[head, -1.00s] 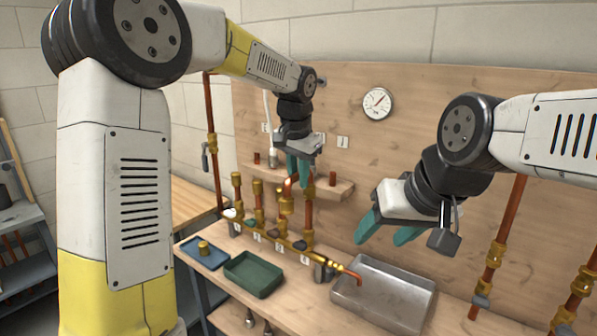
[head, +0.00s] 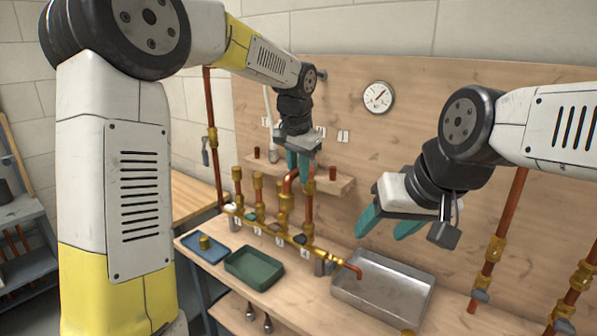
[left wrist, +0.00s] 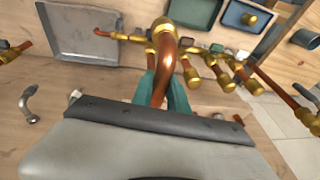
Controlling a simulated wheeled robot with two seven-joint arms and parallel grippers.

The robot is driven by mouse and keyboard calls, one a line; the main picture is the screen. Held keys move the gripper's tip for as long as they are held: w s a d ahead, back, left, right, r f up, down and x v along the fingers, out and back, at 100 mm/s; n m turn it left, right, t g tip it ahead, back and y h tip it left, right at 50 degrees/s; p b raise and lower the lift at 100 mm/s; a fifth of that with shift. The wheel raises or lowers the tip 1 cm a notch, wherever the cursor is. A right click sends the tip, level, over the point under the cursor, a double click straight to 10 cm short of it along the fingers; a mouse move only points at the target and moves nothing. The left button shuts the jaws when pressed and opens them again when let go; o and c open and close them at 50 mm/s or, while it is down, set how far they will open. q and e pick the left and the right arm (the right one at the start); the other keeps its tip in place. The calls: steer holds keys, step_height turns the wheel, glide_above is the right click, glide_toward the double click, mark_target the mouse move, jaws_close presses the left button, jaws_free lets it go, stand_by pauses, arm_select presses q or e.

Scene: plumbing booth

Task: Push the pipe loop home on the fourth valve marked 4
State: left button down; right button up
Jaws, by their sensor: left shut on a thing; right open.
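My left gripper (head: 299,168) is shut on the copper pipe loop (head: 290,179), whose bend shows between the teal fingers in the left wrist view (left wrist: 165,72). The loop is upright above the brass manifold on the bench. One copper leg comes down at the fourth valve (head: 308,231), above the tag marked 4 (head: 305,253). The other leg is at the brass fitting to its left (head: 285,202). I cannot tell how deep the ends sit. A brass end (left wrist: 163,25) shows in the left wrist view. My right gripper (head: 393,226) is open and empty, right of the manifold.
A grey metal tray (head: 413,288) lies on the bench right of the manifold. A green tray (head: 253,284) and a blue tray (head: 197,253) lie at the front left. A wooden shelf (head: 335,187) and a gauge (head: 378,97) are on the back board. Copper risers stand at the right.

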arm_select(q)
steer(key=shift+f, duration=2.05)
steer(key=c, duration=1.2)
jaws_free()
steer(key=v, duration=0.7)
steer(key=shift+s+r, duration=0.15)
steer(key=shift+r, duration=0.25)
steer(key=shift+r, duration=3)
